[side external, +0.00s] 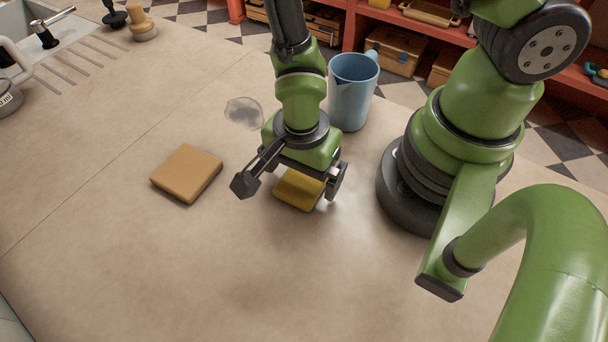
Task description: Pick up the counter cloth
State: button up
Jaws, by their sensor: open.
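Two cloth-like pieces lie on the counter, and I cannot tell for sure which is the counter cloth. A yellow block-shaped piece (299,191) lies directly below my gripper (291,184), its far part hidden by the gripper. A flat orange-tan square piece (186,173) lies apart to the left. My gripper is open, pointing down, with one finger to the left of the yellow piece and the other at its right side. Whether either finger touches it is not clear.
A blue pitcher (350,95) stands close behind my gripper. A grey round patch or clear dish (243,112) is at its back left. A wooden-handled tool (141,24) and a sink (62,38) are at the far left. The front counter (180,270) is clear.

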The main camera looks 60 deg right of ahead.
aim_at(302, 181)
jog(key=shift+f, duration=0.8)
jog(key=c, duration=0.9)
jog(key=shift+r, duration=0.15)
jog(key=shift+c, duration=0.2)
notch_tip(302, 181, up, 10)
